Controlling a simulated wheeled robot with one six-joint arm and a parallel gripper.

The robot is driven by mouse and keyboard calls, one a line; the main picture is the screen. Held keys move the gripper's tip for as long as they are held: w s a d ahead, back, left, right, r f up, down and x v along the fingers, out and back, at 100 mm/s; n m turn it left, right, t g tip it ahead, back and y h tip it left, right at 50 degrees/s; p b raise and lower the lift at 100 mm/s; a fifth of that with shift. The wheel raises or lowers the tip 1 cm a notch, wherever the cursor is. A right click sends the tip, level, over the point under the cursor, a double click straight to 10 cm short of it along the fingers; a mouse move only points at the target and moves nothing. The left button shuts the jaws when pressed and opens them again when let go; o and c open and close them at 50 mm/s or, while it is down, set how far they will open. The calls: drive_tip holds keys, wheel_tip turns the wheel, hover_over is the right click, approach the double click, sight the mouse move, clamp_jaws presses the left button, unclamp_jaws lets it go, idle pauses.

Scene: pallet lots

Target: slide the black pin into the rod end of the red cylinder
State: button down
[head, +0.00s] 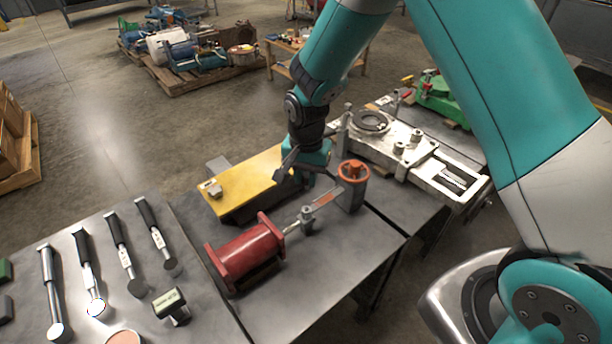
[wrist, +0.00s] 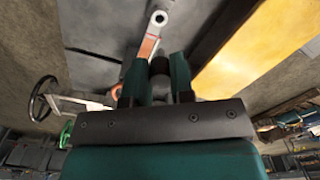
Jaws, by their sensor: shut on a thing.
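The red cylinder (head: 243,256) lies on the grey workbench, with its rod pointing right and back. Its grey rod end (head: 306,219) stands at the rod's tip and also shows as a pale ring with a hole at the top of the wrist view (wrist: 158,18). My gripper (wrist: 158,75) is shut on the black pin (wrist: 160,67), a dark piece between the fingers. In the head view my gripper (head: 305,178) is behind the rod end, beside the yellow block, and the pin is not clearly visible. In the wrist view the pin is apart from the rod end's hole.
A yellow block (head: 250,181) lies left of my gripper. A grey post with an orange top (head: 353,170) stands close on the right, with a reddish bar (head: 326,196) near the rod end. A metal fixture (head: 410,150) is behind.

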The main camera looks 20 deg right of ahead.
drive_tip(key=shift+s+a, duration=0.1)
drive_tip(key=shift+s, duration=0.05)
drive_tip(key=shift+f, duration=0.15)
drive_tip(key=shift+f+b, duration=1.75)
drive_tip(key=shift+f, duration=1)
drive_tip(key=shift+f+b, duration=0.65)
drive_tip(key=shift+f, duration=1.15)
drive_tip(key=c, duration=0.9)
unclamp_jaws()
wheel_tip(320, 180, up, 16)
hover_over(306, 177)
drive_tip(key=shift+p, duration=0.45)
drive_tip(key=shift+r, duration=0.75)
